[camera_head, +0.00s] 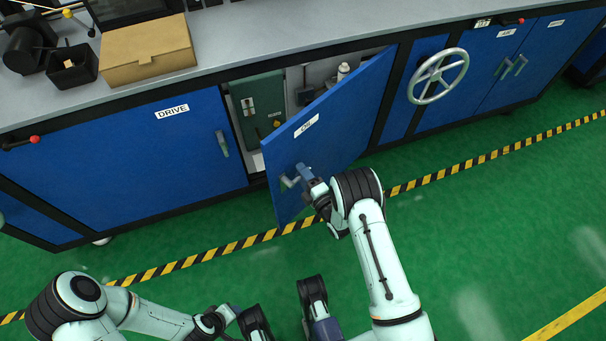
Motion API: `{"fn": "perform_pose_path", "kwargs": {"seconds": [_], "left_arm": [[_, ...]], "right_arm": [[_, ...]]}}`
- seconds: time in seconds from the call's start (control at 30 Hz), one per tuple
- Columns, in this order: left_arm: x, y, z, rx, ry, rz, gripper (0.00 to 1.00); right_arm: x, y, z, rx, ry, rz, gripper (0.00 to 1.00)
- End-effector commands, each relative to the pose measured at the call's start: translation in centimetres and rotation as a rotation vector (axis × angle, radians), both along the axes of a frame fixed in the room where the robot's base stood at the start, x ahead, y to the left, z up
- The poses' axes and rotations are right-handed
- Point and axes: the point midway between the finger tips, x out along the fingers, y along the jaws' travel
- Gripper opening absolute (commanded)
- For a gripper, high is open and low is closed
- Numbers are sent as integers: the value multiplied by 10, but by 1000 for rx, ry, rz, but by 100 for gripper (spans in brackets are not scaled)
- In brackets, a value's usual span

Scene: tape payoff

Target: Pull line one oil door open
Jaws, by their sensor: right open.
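The blue oil door (338,128), with a small white label near its top edge, stands swung well out from the cabinet front. Its handle (288,182) is near the free edge, low on the door. My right gripper (303,177) is open right beside this handle; I cannot tell whether it touches it. The opening behind the door shows a green box (258,105) and a white bottle (343,71). The door hides part of the inside. My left gripper (234,312) is low in the view, away from the door, and its fingers are too unclear to read.
A closed blue door marked DRIVE (140,160) is on the left. A handwheel (438,76) is on the right. A cardboard box (147,50) sits on the grey worktop (260,25). Yellow-black floor tape (440,174) crosses the clear green floor.

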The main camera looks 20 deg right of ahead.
Motion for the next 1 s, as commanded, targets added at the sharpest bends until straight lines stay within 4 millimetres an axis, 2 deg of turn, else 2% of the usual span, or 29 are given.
{"fn": "perform_pose_path", "kwargs": {"seconds": [0.23, 0.37, 0.8, 1.0], "left_arm": [[0, 0, 0, 0, 1, 0, 43], [-4, -2, 4, -5, 9, -4, 43], [-29, -14, 23, -36, 74, -32, 43], [-34, -16, 26, -43, 89, -37, 43]], "right_arm": [[-2, 1, 0, 0, 2, 2, 43], [-13, -2, -1, -1, 4, 2, 43], [-103, -21, 0, 1, 5, 0, 43], [-126, -26, 0, -1, 2, 0, 43]]}}
